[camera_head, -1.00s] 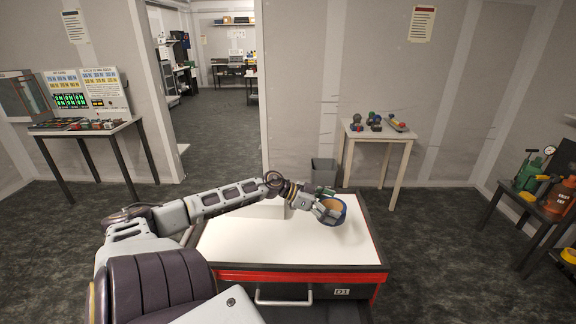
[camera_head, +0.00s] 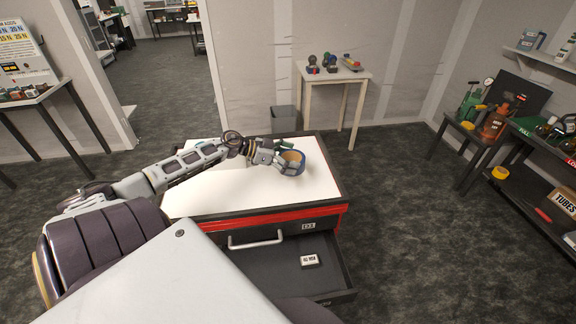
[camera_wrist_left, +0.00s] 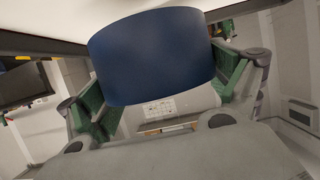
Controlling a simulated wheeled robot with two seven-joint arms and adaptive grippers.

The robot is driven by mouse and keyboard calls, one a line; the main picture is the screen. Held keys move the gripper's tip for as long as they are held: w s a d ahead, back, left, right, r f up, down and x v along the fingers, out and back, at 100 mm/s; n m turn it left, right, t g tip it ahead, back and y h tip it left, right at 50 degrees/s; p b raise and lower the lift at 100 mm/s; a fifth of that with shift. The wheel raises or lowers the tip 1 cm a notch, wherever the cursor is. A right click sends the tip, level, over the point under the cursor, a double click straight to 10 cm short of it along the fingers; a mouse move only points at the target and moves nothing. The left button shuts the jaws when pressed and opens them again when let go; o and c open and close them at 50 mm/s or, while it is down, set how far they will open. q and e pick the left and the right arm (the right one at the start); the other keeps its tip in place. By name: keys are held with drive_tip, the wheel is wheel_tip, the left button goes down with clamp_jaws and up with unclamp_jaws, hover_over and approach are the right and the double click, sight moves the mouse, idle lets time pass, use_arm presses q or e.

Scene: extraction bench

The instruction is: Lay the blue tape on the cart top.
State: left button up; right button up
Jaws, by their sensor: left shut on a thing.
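The blue tape (camera_head: 294,168) is a roll with a tan inner core, at the right part of the white cart top (camera_head: 255,190). My left gripper (camera_head: 282,160) is shut on the roll. In the left wrist view the tape's dark blue outer face (camera_wrist_left: 152,55) fills the space between the green-padded fingers of my left gripper (camera_wrist_left: 160,85). The roll is over or on the cart top; I cannot tell whether it touches the surface. My right gripper is not in view.
The cart has a red-edged front and an open lower drawer (camera_head: 280,265) with a small labelled box (camera_head: 310,261) in it. A grey bin (camera_head: 284,119) stands behind the cart. A small table (camera_head: 335,75) with dumbbell-like items is beyond it. Shelves (camera_head: 545,185) stand at the right.

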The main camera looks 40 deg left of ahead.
use_arm(q)
drive_tip(key=shift+f, duration=0.75)
drive_tip(key=shift+f, duration=0.1)
drive_tip(key=shift+f, duration=1.8)
drive_tip(key=shift+f, duration=0.1)
drive_tip(key=o, duration=0.8)
drive_tip(key=shift+v, duration=6.05)
